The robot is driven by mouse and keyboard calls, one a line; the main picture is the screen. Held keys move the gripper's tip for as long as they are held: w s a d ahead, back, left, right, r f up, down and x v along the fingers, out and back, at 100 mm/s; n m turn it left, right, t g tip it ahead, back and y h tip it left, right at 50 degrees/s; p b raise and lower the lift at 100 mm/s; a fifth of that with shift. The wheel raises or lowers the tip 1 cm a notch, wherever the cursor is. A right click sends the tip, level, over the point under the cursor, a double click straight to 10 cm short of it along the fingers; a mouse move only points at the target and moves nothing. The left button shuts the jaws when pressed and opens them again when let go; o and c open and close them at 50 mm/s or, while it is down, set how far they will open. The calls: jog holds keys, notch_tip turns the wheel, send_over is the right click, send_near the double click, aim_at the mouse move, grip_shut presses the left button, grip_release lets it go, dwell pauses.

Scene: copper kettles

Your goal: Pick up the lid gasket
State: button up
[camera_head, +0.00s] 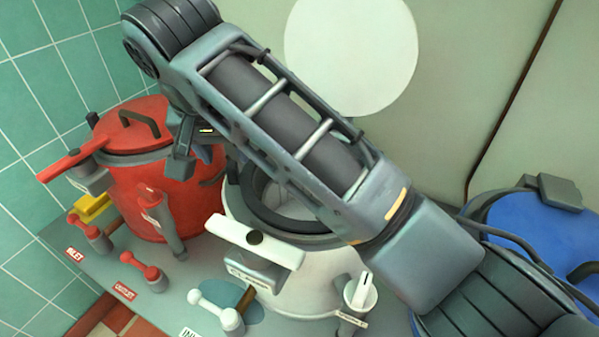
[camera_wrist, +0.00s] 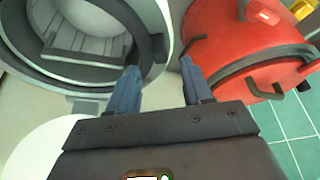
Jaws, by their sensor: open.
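The lid gasket, a dark ring (camera_head: 262,212), lies at the open mouth of the white kettle (camera_head: 305,290). My arm hides its far right part in the head view. In the wrist view the dark ring (camera_wrist: 141,50) lines the kettle opening at upper left, with a black block at its right side. My gripper (camera_wrist: 160,71) is open and empty, its two blue-grey fingers apart. The left finger shows near the kettle's rim, the right one near the red kettle. In the head view my gripper (camera_head: 204,152) is partly hidden, between the red kettle and the white kettle's mouth.
A red kettle (camera_head: 150,190) with a lid and handle stands close on the left. A blue lid (camera_head: 540,235) is at right. Levers and a white bar (camera_head: 255,240) stick up in front. A pale round disc (camera_head: 350,50) is behind my arm. Green tiles line the left wall.

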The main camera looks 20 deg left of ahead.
aim_at(231, 165)
jog(key=shift+x, duration=2.3)
jog(key=shift+c, duration=0.5)
grip_shut()
